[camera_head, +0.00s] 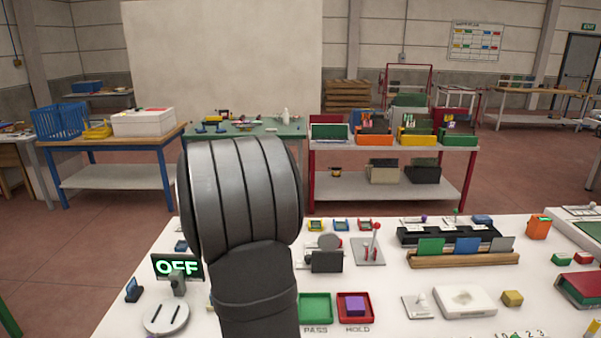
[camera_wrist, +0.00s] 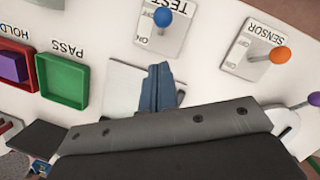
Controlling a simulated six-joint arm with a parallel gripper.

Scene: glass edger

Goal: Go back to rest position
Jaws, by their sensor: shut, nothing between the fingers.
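My gripper (camera_wrist: 161,78) shows in the wrist view. Its narrow blue-grey fingers are together and empty, over a pale plate (camera_wrist: 125,80) on the white table. I cannot tell whether they touch the plate. My thick dark grey arm fills the middle of the head view and hides what lies behind it; the fingers are not seen there. A purple block (camera_head: 355,305) sits in the red HOLD tray (camera_head: 371,314). The empty green PASS tray (camera_head: 316,307) is beside it. Both trays also show at the left of the wrist view.
The TEST switch (camera_wrist: 163,17) with a blue knob and the SENSOR switch (camera_wrist: 280,55) with an orange knob stand near my fingers. A lit OFF display (camera_head: 178,267) stands left of my arm. A wooden rack (camera_head: 463,259) holds coloured plates at the right.

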